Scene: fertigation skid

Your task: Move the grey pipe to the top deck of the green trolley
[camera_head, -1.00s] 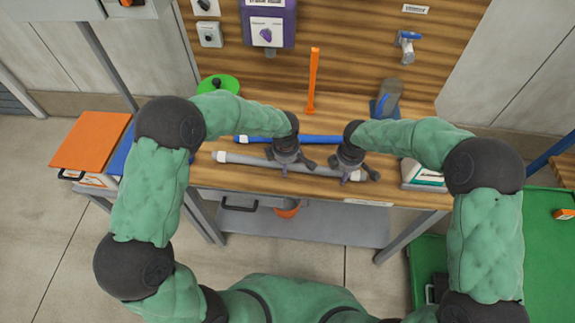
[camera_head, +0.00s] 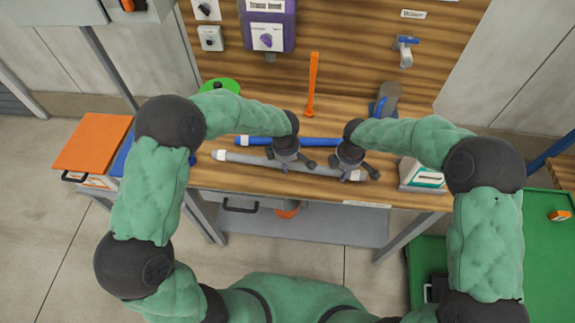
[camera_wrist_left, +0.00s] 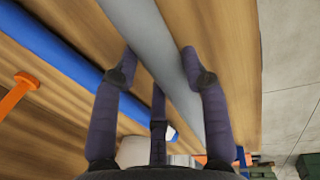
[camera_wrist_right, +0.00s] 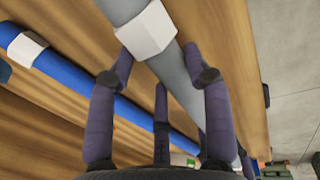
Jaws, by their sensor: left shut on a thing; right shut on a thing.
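The grey pipe (camera_head: 240,158) with white end bands lies lengthwise along the front of the wooden bench in the head view. My left gripper (camera_head: 289,162) is shut on it near the middle, and my right gripper (camera_head: 352,171) is shut on it near its right end. In the left wrist view the fingers straddle the pipe (camera_wrist_left: 160,50). In the right wrist view they straddle it beside a white band (camera_wrist_right: 147,30). I cannot tell whether the pipe touches the bench. The green trolley (camera_head: 500,262) is at the lower right, partly hidden by my right arm.
A blue pipe (camera_head: 255,140) lies just behind on the bench (camera_head: 215,178). An orange upright bar (camera_head: 312,85) and a grey-blue object (camera_head: 387,97) stand farther back. A white-green box (camera_head: 422,174) is right of the pipe. A small orange item (camera_head: 560,215) lies on the trolley.

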